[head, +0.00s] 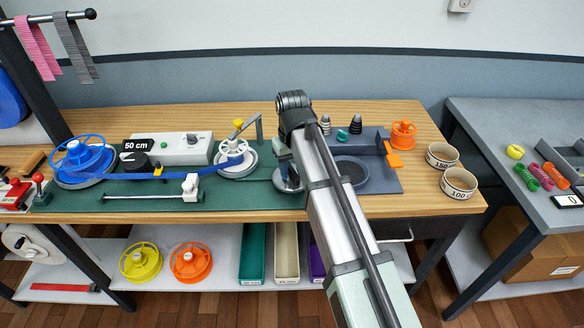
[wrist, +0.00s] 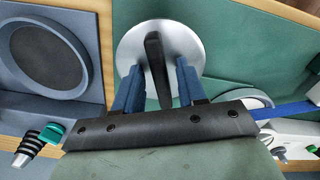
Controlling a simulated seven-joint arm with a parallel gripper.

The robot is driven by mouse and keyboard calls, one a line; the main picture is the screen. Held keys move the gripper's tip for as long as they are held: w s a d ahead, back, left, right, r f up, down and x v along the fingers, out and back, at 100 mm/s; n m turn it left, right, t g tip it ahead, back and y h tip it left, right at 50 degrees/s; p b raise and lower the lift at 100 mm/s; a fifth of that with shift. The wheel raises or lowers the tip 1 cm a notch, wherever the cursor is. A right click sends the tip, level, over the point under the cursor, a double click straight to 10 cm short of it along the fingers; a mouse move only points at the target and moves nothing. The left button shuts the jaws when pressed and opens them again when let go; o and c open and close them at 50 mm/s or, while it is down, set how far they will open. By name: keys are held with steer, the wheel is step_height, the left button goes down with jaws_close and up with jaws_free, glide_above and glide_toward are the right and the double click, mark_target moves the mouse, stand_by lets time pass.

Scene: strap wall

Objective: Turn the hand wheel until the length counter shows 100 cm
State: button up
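The length counter (head: 138,144) in the head view shows 50 cm. The hand wheel is a pale grey disc (head: 289,187) on the green board, mostly behind my arm in the head view. In the wrist view, the wheel (wrist: 187,35) carries a black bar-like handle (wrist: 154,50). My gripper (wrist: 158,66) has its two blue fingers apart, one on each side of the handle, with gaps visible. In the head view my gripper (head: 286,160) is over the wheel. A blue strap (head: 165,176) runs from the blue spool (head: 84,158) to the white reel (head: 236,169).
A grey fixture (head: 385,176) with a round recess stands right of the wheel. A post with a yellow knob (head: 238,123) stands behind the white reel.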

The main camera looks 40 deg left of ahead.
jaws_close()
steer(key=shift+m, duration=0.5)
steer(key=m, duration=0.5)
steer(key=shift+s+m, duration=0.1)
steer(key=shift+m, duration=0.2)
steer(key=m, duration=0.6)
steer(key=shift+a, duration=0.15)
stand_by(0.4)
steer(key=shift+o, duration=0.4)
jaws_free()
